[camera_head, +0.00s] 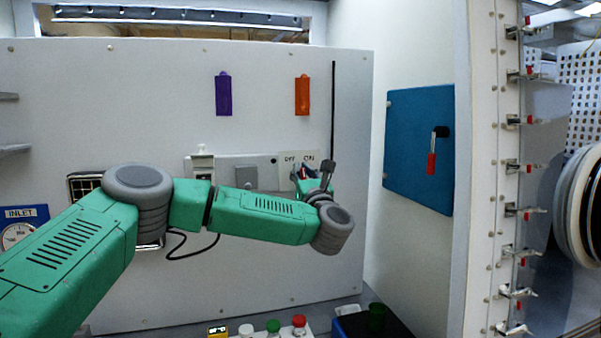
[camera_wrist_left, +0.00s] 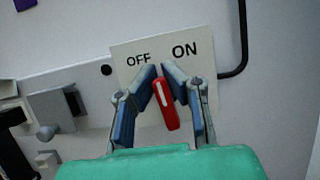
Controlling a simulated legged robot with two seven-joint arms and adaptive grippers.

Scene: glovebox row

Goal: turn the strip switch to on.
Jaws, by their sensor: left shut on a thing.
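The strip switch is a red knob with a white line (camera_wrist_left: 166,104), in front of a pale plate (camera_wrist_left: 122,50) lettered OFF on the left and ON on the right. In the left wrist view the knob's upper, white-lined end leans up and left, nearer OFF than ON. My left gripper (camera_wrist_left: 159,72) has its blue-padded fingers closed in around the knob, one on each side. In the head view the gripper (camera_head: 316,172) is at the plate (camera_head: 287,160) and hides most of the knob. My right gripper is in neither view.
A grey box (camera_head: 245,172) is left of the plate. A black cable (camera_head: 333,105) runs down the wall on its right. Capped bottles (camera_head: 299,325) and a dark green cup (camera_head: 376,318) stand below.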

